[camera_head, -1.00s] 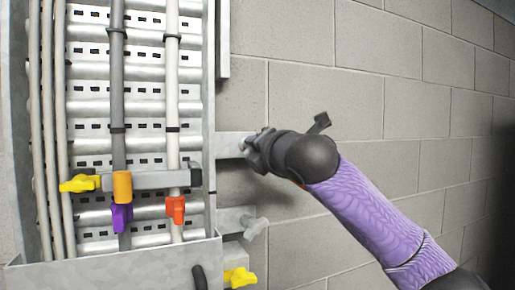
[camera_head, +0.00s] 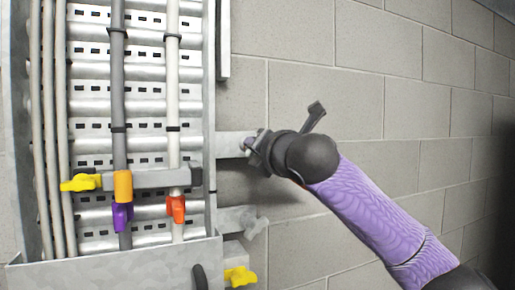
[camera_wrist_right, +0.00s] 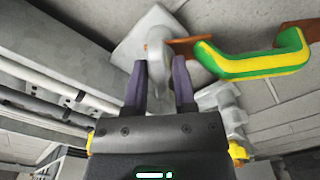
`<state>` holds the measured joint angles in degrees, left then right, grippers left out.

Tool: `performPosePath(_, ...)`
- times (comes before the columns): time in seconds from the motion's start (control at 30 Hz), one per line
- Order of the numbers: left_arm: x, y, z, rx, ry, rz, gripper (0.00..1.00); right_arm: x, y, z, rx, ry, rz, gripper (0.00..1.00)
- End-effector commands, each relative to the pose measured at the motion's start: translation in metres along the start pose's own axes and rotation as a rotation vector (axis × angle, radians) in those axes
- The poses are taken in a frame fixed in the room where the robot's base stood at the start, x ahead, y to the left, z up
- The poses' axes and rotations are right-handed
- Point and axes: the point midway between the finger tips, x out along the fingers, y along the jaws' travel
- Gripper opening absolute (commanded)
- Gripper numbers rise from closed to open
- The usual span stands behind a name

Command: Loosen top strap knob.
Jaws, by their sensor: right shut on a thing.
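The top strap (camera_head: 230,145) is a flat grey bar reaching right from the cable ladder's side rail. Its grey knob (camera_head: 248,143) is mostly hidden by my right gripper (camera_head: 254,146). In the right wrist view my dark fingers (camera_wrist_right: 159,82) stand on both sides of the light grey knob (camera_wrist_right: 157,58), closed on it, in front of a pale plate (camera_wrist_right: 132,36). My left gripper is in neither view.
A lower strap (camera_head: 232,217) with a grey knob sits below. The cable ladder (camera_head: 90,107) carries several cables and a cross bar (camera_head: 150,180) with coloured knobs. A yellow knob (camera_head: 240,277) is at the bottom. A green-yellow striped piece (camera_wrist_right: 262,65) passes close right of my fingers.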

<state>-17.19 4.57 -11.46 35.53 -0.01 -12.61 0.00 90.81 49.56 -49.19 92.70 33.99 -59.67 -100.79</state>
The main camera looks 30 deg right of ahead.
Motion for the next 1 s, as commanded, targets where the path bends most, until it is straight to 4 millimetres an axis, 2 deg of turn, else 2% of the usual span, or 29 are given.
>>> performPosePath(0.03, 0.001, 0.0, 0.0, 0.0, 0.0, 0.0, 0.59, 0.001, -0.003, -0.004, -0.002, 0.01, -0.008, 0.4)
performPosePath(0.1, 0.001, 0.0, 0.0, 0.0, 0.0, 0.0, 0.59, 0.001, -0.002, -0.003, -0.001, 0.008, -0.007, 0.54)
performPosePath(0.4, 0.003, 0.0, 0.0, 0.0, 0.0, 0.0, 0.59, -0.003, -0.001, -0.002, 0.0, 0.002, -0.002, 0.54)
performPosePath(0.47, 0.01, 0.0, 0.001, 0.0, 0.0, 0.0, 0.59, -0.011, -0.003, -0.003, 0.001, 0.001, -0.001, 0.54)
performPosePath(0.63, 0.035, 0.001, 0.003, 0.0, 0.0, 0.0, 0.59, -0.055, -0.005, -0.006, -0.002, -0.001, 0.0, 0.54)
performPosePath(0.8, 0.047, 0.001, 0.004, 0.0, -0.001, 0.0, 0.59, -0.089, -0.003, -0.004, -0.001, 0.002, -0.001, 0.54)
performPosePath(1.0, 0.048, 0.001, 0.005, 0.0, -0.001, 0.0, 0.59, -0.099, -0.001, -0.002, -0.001, 0.005, -0.004, 0.54)
